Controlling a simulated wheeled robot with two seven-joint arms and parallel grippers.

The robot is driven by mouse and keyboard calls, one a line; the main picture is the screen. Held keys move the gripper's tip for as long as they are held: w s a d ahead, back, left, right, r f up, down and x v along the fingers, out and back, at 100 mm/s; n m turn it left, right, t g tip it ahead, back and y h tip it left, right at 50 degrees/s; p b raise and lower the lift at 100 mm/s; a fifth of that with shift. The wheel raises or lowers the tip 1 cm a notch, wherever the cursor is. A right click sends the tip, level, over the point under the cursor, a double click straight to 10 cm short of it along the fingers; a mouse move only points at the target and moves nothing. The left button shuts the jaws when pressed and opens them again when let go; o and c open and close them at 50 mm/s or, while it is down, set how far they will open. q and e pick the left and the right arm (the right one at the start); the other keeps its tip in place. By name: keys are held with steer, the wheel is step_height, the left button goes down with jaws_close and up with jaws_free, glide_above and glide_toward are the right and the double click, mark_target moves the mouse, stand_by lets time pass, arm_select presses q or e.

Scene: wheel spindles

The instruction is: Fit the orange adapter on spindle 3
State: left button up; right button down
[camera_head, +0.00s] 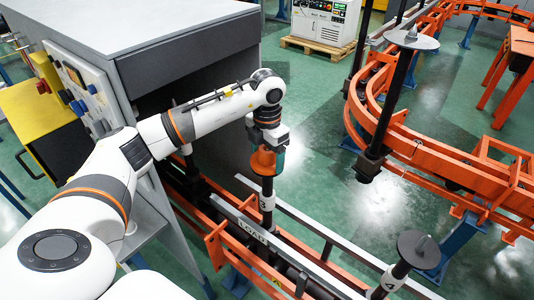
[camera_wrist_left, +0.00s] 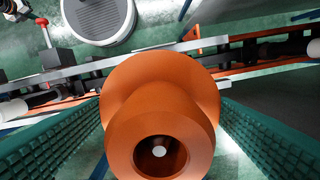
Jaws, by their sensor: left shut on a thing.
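The orange adapter (camera_head: 263,163) is a flanged collar with a hole through its middle. My left gripper (camera_head: 268,158) is shut on it and points down. In the left wrist view the adapter (camera_wrist_left: 160,100) sits between two green ribbed finger pads. A small pale round tip shows inside its dark bore. Spindle 3 (camera_head: 267,203), a dark post with a white band marked 3, stands directly below the adapter in the head view. The adapter hides the spindle's top, so I cannot tell how far it sits over it. My right gripper is not in view.
Spindle 4 (camera_head: 398,270), topped with a grey disc, stands at the lower right. A rail marked LOAD (camera_head: 253,233) runs beside the spindles. A grey cabinet (camera_head: 150,35) is close behind my left arm. An orange curved track (camera_head: 400,140) lies to the right.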

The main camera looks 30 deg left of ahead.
arm_select(q)
steer(key=o, duration=1)
steer(key=shift+r, duration=0.35)
step_height(320, 180, up, 10)
steer(key=shift+f+b, duration=0.1)
steer(key=shift+b, duration=0.7)
steer(key=shift+r, duration=0.75)
